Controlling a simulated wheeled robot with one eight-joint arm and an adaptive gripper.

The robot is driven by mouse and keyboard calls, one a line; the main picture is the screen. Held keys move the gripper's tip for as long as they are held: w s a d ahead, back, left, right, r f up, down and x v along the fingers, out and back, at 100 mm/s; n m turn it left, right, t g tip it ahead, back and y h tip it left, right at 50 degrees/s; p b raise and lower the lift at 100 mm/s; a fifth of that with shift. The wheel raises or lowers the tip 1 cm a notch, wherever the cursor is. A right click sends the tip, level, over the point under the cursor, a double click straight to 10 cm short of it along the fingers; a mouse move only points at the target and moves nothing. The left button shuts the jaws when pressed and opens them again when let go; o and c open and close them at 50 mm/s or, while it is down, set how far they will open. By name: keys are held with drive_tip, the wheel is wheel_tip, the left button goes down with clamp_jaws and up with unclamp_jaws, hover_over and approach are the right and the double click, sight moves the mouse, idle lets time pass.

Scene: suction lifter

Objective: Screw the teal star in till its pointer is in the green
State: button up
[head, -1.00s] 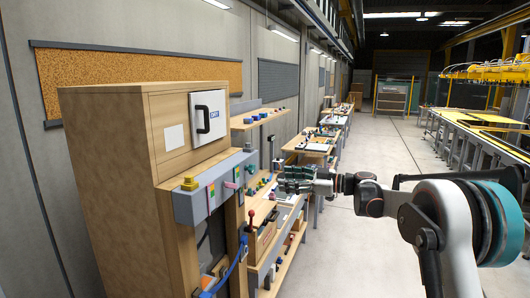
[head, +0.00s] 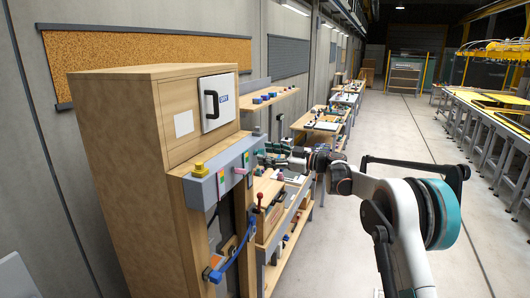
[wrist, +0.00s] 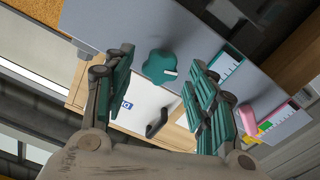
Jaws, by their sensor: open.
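The teal star (wrist: 158,66) is a lobed knob on the grey panel box (wrist: 110,25) in the wrist view. A small white mark shows on its right side. A teal-and-white scale strip (wrist: 229,66) lies to its right; I cannot make out a pointer position in a green zone. My gripper (wrist: 160,84) is open, its teal fingers on either side of the star in the picture; no contact is clear. In the head view my gripper (head: 270,155) is at the right end of the grey box (head: 205,188), and I cannot pick out the star there.
A pink knob (wrist: 273,114) with a coloured scale is farther right in the wrist view. A yellow knob (head: 199,170) sits on the box's near end. A wooden cabinet (head: 135,180) stands behind the box. A red-knobbed lever (head: 260,197) and blue handle (head: 232,262) are below.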

drive_tip(key=shift+x, duration=0.8)
drive_tip(key=shift+c, duration=0.6)
drive_tip(key=c, duration=1)
drive_tip(key=shift+o, duration=0.2)
drive_tip(key=shift+m, duration=0.3)
